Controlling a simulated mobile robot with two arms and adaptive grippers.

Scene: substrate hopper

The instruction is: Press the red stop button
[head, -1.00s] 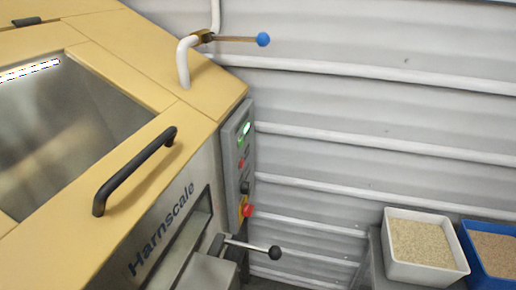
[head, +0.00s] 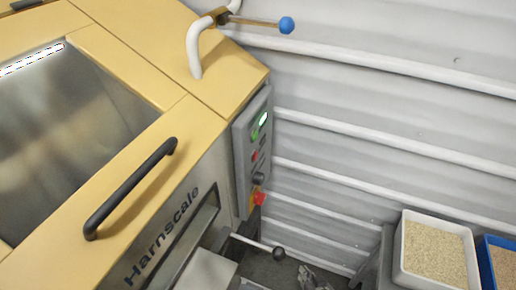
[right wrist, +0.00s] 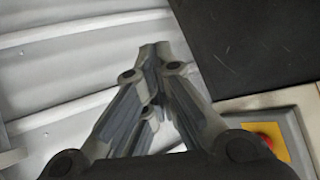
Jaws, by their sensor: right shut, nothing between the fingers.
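The grey control panel (head: 252,150) is on the side of the yellow hopper. It carries a green button (head: 254,135), a small red button (head: 255,155), a dark knob (head: 259,179) and, lowest, a red mushroom button (head: 260,198) on a yellow plate. In the right wrist view, a yellow plate with a red part (right wrist: 268,143) shows at the lower right, partly hidden by my gripper. My right gripper (head: 309,274) is at the bottom edge of the head view, below and right of the panel, apart from it. Its fingers (right wrist: 153,52) are shut and empty. My left gripper is out of view.
A lever with a black ball (head: 278,253) sticks out below the panel, close to my right gripper. A white tray (head: 401,262) and a blue tray (head: 484,262) of granules stand at the lower right. Corrugated wall (head: 390,120) lies behind. A blue-ball valve lever (head: 286,25) is above.

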